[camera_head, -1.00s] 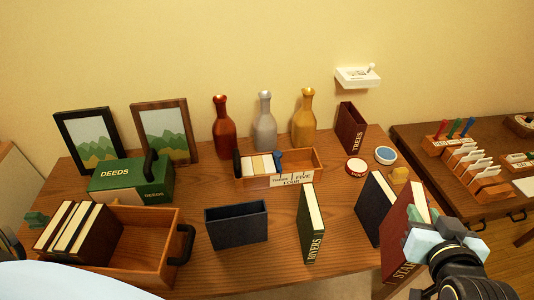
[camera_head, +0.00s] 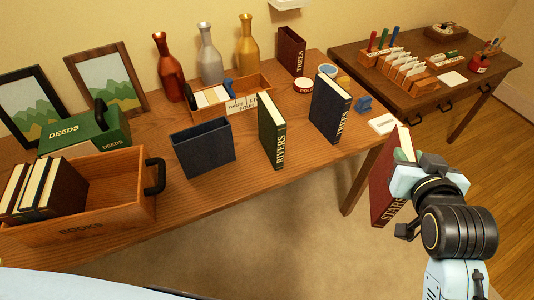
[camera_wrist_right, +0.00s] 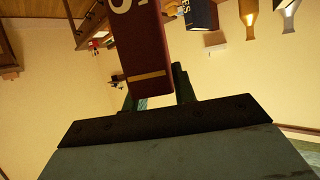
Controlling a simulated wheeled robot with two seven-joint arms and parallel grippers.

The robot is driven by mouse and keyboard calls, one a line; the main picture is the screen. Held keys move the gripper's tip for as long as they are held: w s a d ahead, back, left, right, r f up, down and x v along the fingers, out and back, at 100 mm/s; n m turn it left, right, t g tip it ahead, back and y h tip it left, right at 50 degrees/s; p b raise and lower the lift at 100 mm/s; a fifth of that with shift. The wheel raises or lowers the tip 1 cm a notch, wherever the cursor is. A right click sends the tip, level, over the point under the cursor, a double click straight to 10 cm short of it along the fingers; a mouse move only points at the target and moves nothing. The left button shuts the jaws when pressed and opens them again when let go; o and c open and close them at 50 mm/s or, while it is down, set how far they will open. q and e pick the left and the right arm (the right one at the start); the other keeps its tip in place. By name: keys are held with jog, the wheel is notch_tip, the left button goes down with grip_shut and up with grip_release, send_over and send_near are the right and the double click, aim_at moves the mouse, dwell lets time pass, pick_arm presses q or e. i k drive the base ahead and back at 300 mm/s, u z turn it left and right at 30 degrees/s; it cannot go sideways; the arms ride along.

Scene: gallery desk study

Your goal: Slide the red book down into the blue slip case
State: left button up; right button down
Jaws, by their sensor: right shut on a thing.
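The red book (camera_head: 387,188), with STARS on its spine, is held by my right gripper (camera_head: 405,190) in front of the desk's right end, clear of the desk top. In the right wrist view the book (camera_wrist_right: 142,55) sits between the two fingers (camera_wrist_right: 158,95). The blue slip case (camera_head: 203,150) stands on the desk left of the green book, its open side up and looking empty. The held book is well to the right of the case. My left gripper is not in view.
The green RIVERS book (camera_head: 272,130) and the dark blue TREES book (camera_head: 331,107) stand upright between the case and the held book. The BOOKS crate (camera_head: 85,228) is at the left. A wooden organizer (camera_head: 262,82) and bottles (camera_head: 208,55) stand behind. A second desk (camera_head: 350,52) is at the right.

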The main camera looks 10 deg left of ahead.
aim_at(209, 164)
jog(key=k, duration=1)
jog(key=u, duration=0.5)
jog(key=i, duration=0.9)
jog(key=u, duration=0.2)
